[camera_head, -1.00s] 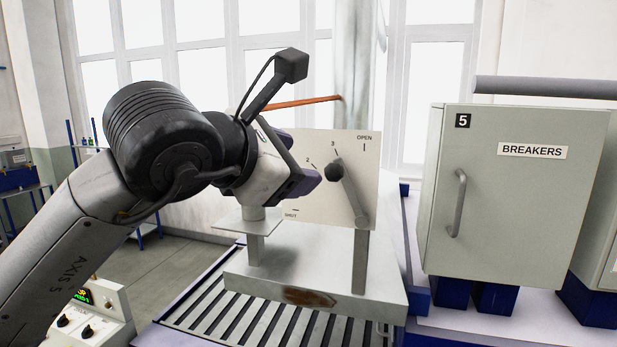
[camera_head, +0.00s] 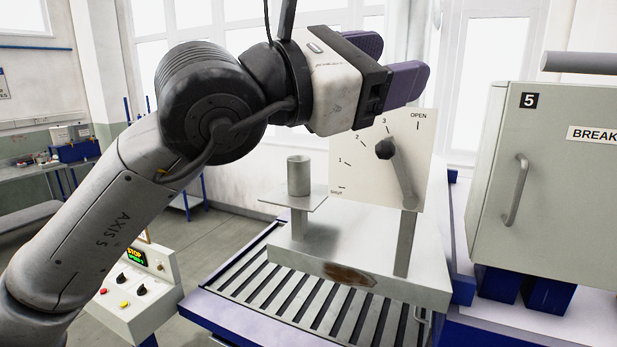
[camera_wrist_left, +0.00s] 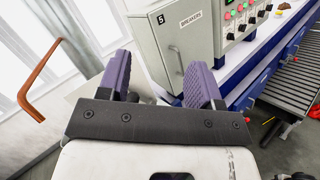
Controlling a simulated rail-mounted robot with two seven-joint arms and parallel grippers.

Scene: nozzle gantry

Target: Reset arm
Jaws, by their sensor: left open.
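My left gripper (camera_head: 400,70) is in the upper middle of the head view, above the dial panel and pointing right. Its two purple fingers are apart with nothing between them, as the left wrist view (camera_wrist_left: 158,78) also shows. The white dial panel (camera_head: 370,165) has marks from SHUT to OPEN. A dark knob (camera_head: 384,149) sits on a grey lever in front of the panel. The lever's arm runs down and right from the knob. The gripper is apart from the knob. My right gripper is not in view.
A grey cup (camera_head: 299,176) stands on a small shelf (camera_head: 290,199) left of the panel. The breaker cabinet (camera_head: 545,195) is at right. A control box (camera_head: 132,298) is at lower left. A slatted conveyor (camera_head: 300,293) runs below the panel. An orange bent rod (camera_wrist_left: 40,78) shows in the left wrist view.

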